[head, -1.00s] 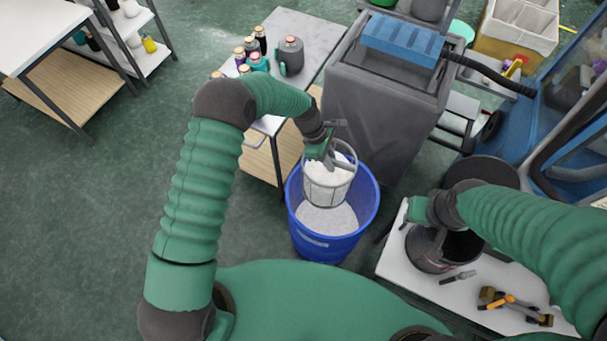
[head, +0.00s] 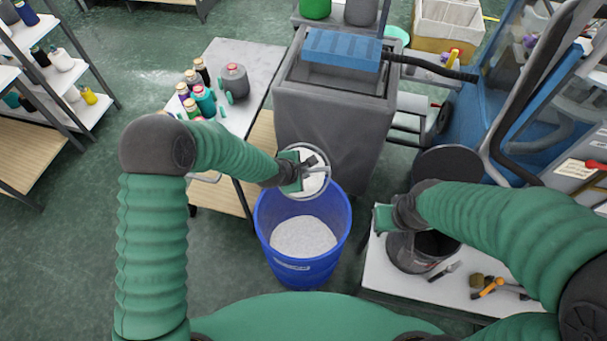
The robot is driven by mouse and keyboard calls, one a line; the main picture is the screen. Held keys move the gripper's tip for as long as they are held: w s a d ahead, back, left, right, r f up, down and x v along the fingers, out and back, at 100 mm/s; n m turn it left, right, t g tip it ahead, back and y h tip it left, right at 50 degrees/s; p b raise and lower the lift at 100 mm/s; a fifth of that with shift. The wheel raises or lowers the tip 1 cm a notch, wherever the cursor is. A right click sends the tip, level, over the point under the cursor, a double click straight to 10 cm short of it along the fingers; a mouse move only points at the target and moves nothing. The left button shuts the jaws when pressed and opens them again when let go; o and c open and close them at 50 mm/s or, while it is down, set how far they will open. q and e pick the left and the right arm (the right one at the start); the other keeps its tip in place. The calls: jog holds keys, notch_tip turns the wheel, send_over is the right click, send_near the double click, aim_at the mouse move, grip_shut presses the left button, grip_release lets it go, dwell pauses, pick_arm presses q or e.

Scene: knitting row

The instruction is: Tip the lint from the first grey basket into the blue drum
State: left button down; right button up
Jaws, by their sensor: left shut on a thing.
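The grey basket (head: 324,163) is at the far side of the blue drum (head: 340,240), above its rim. Its round rim faces me, so it looks tilted my way, and white lint (head: 312,183) shows inside it. My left gripper (head: 298,172) is shut on the basket and covers part of it. Pale lint (head: 303,236) also lies inside the drum, which stands upright on the floor. My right gripper (head: 384,217) is above the left side of a dark grey bucket (head: 408,257); its fingers do not show clearly.
The bucket stands on a white table (head: 395,287) with small tools (head: 492,287) on the right. A tall grey bin (head: 322,125) with a blue top stands behind the drum. A grey table (head: 245,65) with several bottles is at the back left. Floor at left is clear.

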pick_arm(q)
jog(key=shift+f+m+t+b, duration=0.45)
jog(key=shift+f+t+b, duration=1.6)
jog(key=shift+b, duration=2.95)
jog(key=shift+f+m+t+b, duration=0.5)
jog(key=shift+f+t+b, duration=0.8)
jog(key=shift+f+b, duration=2.55)
jog(key=shift+f+m+t+b, duration=0.45)
jog(key=shift+f+t+b, duration=1)
jog(key=shift+b, duration=4.65)
jog(key=t+b, duration=0.1)
jog(key=b, duration=0.4)
jog(key=f+m+t+h+b, duration=0.1)
jog(key=t+b, duration=0.1)
jog(key=b, duration=0.4)
jog(key=f+m+t+h+b, duration=0.1)
jog(key=t+b, duration=0.1)
jog(key=b, duration=0.3)
jog(key=shift+b, duration=0.3)
jog(key=shift+r+b, duration=0.2)
jog(key=shift+b, duration=0.35)
